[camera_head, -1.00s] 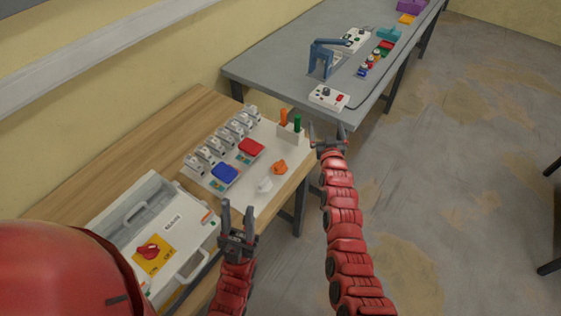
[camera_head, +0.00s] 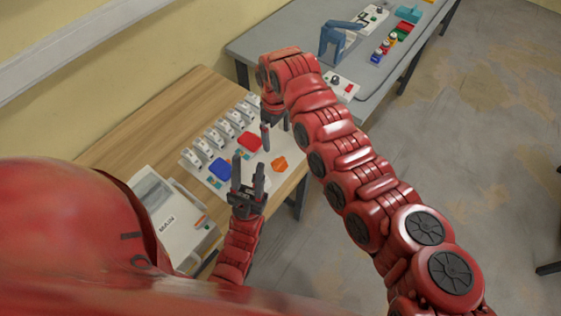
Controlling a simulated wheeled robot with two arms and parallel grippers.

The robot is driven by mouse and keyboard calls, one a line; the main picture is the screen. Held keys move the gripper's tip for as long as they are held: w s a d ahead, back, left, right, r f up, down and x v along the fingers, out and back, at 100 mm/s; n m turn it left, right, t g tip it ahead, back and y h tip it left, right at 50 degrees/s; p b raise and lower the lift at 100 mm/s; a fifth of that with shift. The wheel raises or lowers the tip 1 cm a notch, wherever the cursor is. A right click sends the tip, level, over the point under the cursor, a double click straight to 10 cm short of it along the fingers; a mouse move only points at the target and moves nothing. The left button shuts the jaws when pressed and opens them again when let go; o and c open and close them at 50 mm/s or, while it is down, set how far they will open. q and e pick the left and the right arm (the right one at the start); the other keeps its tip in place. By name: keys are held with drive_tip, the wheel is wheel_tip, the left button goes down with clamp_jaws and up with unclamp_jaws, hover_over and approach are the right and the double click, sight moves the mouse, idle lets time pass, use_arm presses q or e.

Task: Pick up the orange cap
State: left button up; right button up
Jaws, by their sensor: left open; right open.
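The orange cap (camera_head: 279,164) lies on the white board (camera_head: 287,181) near its right edge. My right gripper (camera_head: 275,136) hangs from the arched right arm with its fingers pointing down. It is open and empty, and in the picture it is just above the cap. I cannot tell its exact height over the board. My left gripper (camera_head: 248,172) is open and empty, below and left of the cap in the picture, with its fingers pointing up the picture.
A red cover (camera_head: 249,141) and a blue cover (camera_head: 220,169) sit beside a row of grey sockets (camera_head: 217,138). A white box marked MAIN (camera_head: 195,238) stands at lower left. The grey table (camera_head: 270,38) behind holds a blue clamp (camera_head: 334,40) and small parts.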

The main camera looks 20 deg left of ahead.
drive_tip(key=b, duration=0.4)
approach(279, 161)
drive_tip(key=f, duration=0.5)
drive_tip(key=shift+w+a, duration=0.1)
drive_tip(key=shift+a, duration=0.15)
drive_tip(key=shift+d+f, duration=0.1)
drive_tip(key=shift+f, duration=0.3)
drive_tip(key=f+b, duration=0.1)
drive_tip(key=f, duration=0.1)
drive_tip(key=f+b, duration=0.1)
drive_tip(key=f, duration=0.1)
drive_tip(key=shift+d+f, duration=0.2)
drive_tip(key=shift+f, duration=0.15)
drive_tip(key=shift+r, duration=0.1)
drive_tip(key=shift+c, duration=0.7)
drive_tip(key=c, duration=1.2)
